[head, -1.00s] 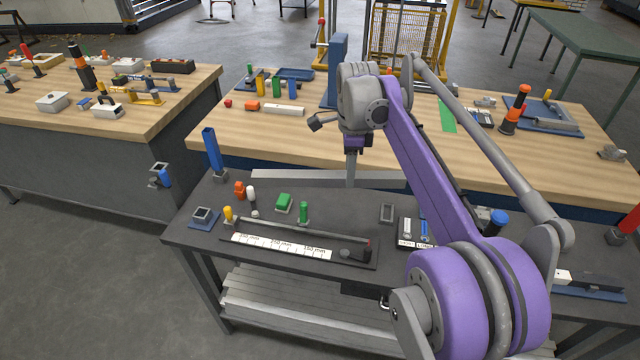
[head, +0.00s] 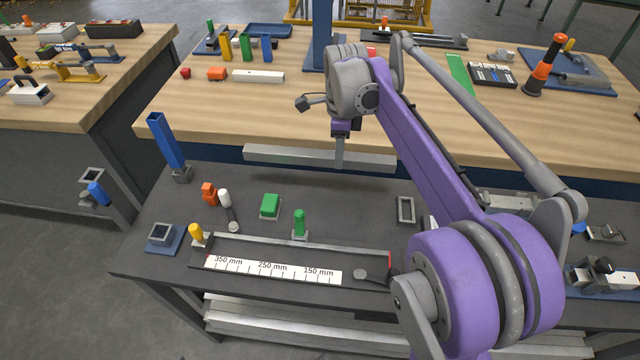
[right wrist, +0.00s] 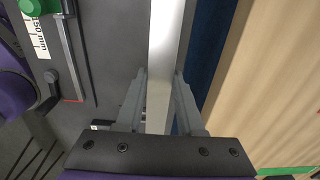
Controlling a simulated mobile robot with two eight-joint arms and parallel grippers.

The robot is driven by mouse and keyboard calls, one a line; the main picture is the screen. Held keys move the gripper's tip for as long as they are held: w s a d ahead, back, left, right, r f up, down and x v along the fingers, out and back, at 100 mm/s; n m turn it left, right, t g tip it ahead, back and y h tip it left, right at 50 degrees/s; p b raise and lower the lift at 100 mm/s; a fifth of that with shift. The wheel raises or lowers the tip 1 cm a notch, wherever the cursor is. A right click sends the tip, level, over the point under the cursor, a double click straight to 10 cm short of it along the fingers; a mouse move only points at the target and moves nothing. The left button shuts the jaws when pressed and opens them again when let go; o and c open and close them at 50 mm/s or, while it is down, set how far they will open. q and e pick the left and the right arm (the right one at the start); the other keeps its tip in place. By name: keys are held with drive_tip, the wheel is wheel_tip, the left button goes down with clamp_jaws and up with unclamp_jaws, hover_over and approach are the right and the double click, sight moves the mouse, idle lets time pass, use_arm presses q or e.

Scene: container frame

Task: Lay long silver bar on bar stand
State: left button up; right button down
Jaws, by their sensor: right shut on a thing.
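The long silver bar (head: 270,154) is held level above the far edge of the dark bench (head: 340,190), in front of the wooden table. My right gripper (head: 340,158) is shut on it a little right of its middle. In the right wrist view, the bar (right wrist: 166,50) runs between the fingers of the right gripper (right wrist: 164,100). I cannot tell for certain which thing is the bar stand. A long dark fixture with a white millimetre scale (head: 270,269) lies on the bench below the bar. My left gripper is not in view.
Upright on the bench stand a blue post (head: 166,142) and a green-capped piece (head: 299,222). A green block (head: 270,206) and a grey square socket (head: 405,210) are nearby. The wooden table (head: 250,110) rises behind, with small coloured parts. Several silver bars (head: 290,325) lie on the lower shelf.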

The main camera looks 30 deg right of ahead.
sight(337, 189)
wheel_tip(337, 189, down, 10)
drive_tip(key=shift+w+r+b, duration=0.1)
drive_tip(key=shift+r+b, duration=0.15)
drive_tip(key=shift+b, duration=0.15)
drive_tip(key=shift+f, duration=0.1)
drive_tip(key=c, duration=1)
unclamp_jaws()
drive_tip(key=shift+f, duration=0.1)
drive_tip(key=o, duration=0.5)
drive_tip(key=shift+r, duration=0.6)
wheel_tip(337, 189, up, 11)
drive_tip(key=shift+r+p, duration=0.15)
drive_tip(key=shift+p, duration=0.5)
